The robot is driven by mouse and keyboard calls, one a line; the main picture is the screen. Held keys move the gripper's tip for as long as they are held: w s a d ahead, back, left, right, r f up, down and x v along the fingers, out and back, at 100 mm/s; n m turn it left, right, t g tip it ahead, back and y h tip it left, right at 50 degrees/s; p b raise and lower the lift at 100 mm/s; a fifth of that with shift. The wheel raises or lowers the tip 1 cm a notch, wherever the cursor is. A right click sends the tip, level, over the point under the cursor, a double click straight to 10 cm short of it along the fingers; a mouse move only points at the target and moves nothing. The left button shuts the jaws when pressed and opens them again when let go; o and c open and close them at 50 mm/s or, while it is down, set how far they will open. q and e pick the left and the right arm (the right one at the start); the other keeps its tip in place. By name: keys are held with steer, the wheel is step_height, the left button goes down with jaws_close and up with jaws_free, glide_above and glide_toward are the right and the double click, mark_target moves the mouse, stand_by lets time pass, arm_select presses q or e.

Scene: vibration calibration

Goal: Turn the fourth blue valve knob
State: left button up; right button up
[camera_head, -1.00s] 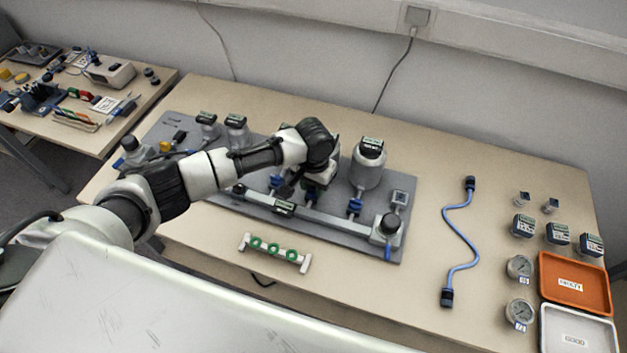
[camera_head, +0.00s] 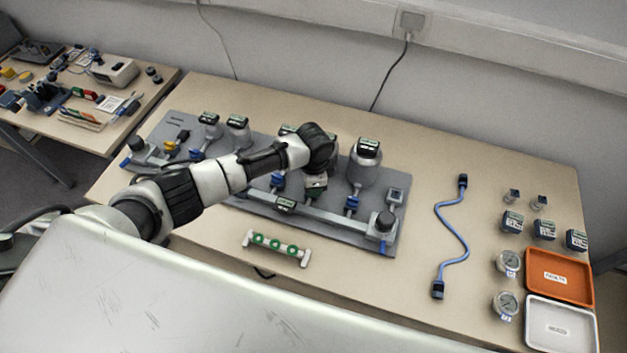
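A grey panel (camera_head: 393,262) on the table carries several jars and blue valve knobs. The rightmost blue knob (camera_head: 352,203) stands in front of the right jar (camera_head: 363,168) and is in plain view. Another blue knob (camera_head: 277,180) shows left of it, and one (camera_head: 196,155) sits near the panel's left side. My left arm reaches in from the left, its dark wrist (camera_head: 318,148) above the panel's middle. The wrist and arm hide part of the middle jars and any knob behind them. My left gripper's fingers cannot be made out clearly. My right gripper is out of view.
A green-ringed white rack (camera_head: 277,248) lies in front of the panel. A blue cable (camera_head: 453,235) lies to the right. Gauges (camera_head: 506,304), small jars, an orange tray (camera_head: 535,292) and a white tray (camera_head: 533,343) stand at the far right. Table between panel and cable is clear.

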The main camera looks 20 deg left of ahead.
arm_select(q)
steer(key=m, duration=0.5)
steer(key=shift+m, duration=0.3)
stand_by(0.4)
steer(key=o, duration=0.9)
steer(key=shift+s, duration=0.1)
steer(key=shift+r, duration=0.1)
step_height(320, 180, up, 11)
steer(key=shift+f, duration=0.15)
